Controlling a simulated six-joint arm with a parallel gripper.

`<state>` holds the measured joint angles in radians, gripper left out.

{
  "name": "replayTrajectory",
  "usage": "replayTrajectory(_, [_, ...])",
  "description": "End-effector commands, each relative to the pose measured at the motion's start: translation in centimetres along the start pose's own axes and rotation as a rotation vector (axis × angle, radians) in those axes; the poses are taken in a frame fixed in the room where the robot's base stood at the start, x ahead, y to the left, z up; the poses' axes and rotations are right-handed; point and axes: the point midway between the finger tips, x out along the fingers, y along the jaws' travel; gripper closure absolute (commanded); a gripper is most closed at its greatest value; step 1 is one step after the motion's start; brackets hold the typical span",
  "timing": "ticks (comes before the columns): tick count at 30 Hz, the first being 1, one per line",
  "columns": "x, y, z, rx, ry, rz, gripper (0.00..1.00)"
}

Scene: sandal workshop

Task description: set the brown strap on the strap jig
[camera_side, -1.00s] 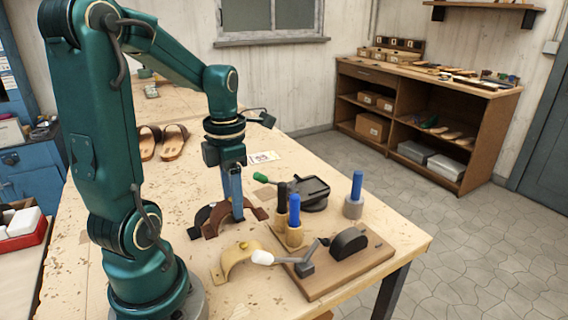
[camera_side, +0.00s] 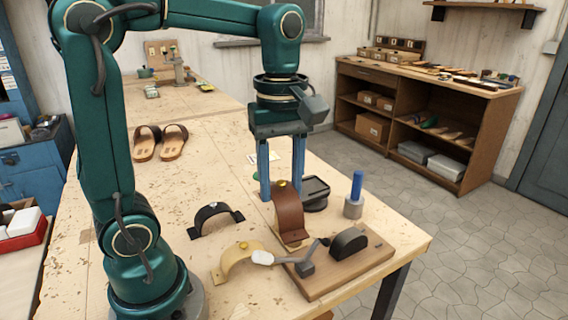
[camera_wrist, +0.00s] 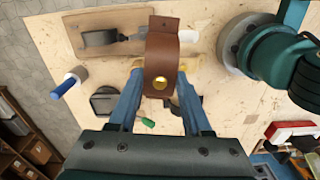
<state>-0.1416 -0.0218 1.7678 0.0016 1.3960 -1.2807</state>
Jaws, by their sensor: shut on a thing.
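My gripper (camera_side: 283,190) is shut on the brown strap (camera_side: 289,214), with one blue finger on each side of it. The strap is a curved arch with a brass stud on top, held above the table's right part. In the wrist view the strap (camera_wrist: 161,45) sits between the fingertips. The strap jig looks to be the wooden board (camera_side: 325,281) at the front right, with a black rounded block (camera_side: 349,243) and a white-handled clamp (camera_side: 290,258). The strap is apart from the block, up and to its left. The strap hides part of what stands behind it.
A black strap (camera_side: 214,214) and a tan strap (camera_side: 238,257) stand on the table to the left. A blue-handled tool (camera_side: 356,190) stands upright behind the board. A dark tray-like tool (camera_side: 316,188) lies behind the gripper. Sandals (camera_side: 159,142) lie farther back.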

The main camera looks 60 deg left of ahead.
Motion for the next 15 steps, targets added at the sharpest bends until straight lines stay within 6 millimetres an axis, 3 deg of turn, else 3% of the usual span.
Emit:
replayTrajectory(9, [0.2,2.6,2.9,0.803,0.001,0.001,1.0])
replayTrajectory(15, [0.4,3.7,4.6,1.198,0.002,0.002,1.0])
